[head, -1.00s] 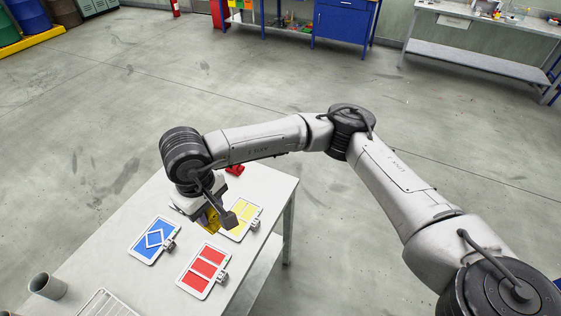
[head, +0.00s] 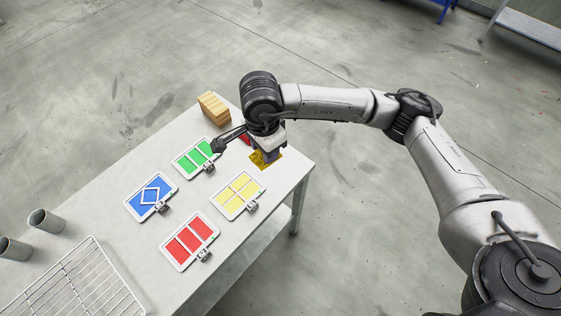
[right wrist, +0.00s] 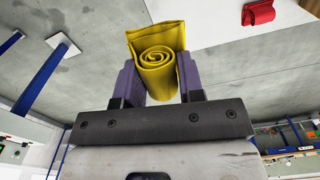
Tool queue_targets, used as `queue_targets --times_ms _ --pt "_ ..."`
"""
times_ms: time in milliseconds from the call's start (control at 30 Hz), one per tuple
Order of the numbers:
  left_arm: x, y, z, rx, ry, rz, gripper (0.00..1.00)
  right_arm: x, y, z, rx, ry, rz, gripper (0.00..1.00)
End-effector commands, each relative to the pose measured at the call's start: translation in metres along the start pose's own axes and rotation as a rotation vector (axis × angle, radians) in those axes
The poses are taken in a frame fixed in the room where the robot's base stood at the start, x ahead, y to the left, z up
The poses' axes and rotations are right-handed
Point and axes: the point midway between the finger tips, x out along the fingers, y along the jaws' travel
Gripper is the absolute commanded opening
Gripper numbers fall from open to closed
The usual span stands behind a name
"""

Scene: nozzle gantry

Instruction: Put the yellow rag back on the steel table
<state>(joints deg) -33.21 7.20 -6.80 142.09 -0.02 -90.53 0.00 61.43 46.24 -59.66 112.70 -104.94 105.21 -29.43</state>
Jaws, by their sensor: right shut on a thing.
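My right gripper (head: 266,156) is shut on the rolled yellow rag (head: 259,161) near the far right edge of the steel table (head: 285,190). In the right wrist view, the rag (right wrist: 158,62) is a coiled yellow roll between the two purple fingers, its upper part sticking out past them. The gripper partly hides the rag in the head view; its height above the table is hard to tell. The table (right wrist: 205,12) shows as a pale surface at the top of the right wrist view. My left gripper is not in view.
Plates with blue (head: 150,196), green (head: 195,156), yellow (head: 239,193) and red (head: 189,241) panels lie on the table. A red roll (right wrist: 258,12) lies near the gripper. A wooden block (head: 214,107), a wire rack (head: 75,285) and grey cups (head: 45,221) stand around them.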

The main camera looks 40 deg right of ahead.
Motion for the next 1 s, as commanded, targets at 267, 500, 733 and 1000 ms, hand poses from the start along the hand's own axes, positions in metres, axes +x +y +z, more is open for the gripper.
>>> queue_targets --times_ms 267,500,733,1000 --pt "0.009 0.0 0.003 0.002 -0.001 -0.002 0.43 0.034 0.008 -0.021 0.759 0.001 0.004 0.06" --pt "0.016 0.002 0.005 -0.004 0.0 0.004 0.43 0.059 0.017 -0.042 1.423 0.002 0.003 0.06" --pt "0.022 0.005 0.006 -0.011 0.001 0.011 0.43 0.083 0.027 -0.064 2.054 0.003 0.001 0.06" --pt "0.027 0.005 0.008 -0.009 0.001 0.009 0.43 0.102 0.037 -0.085 2.64 0.002 0.001 0.06"
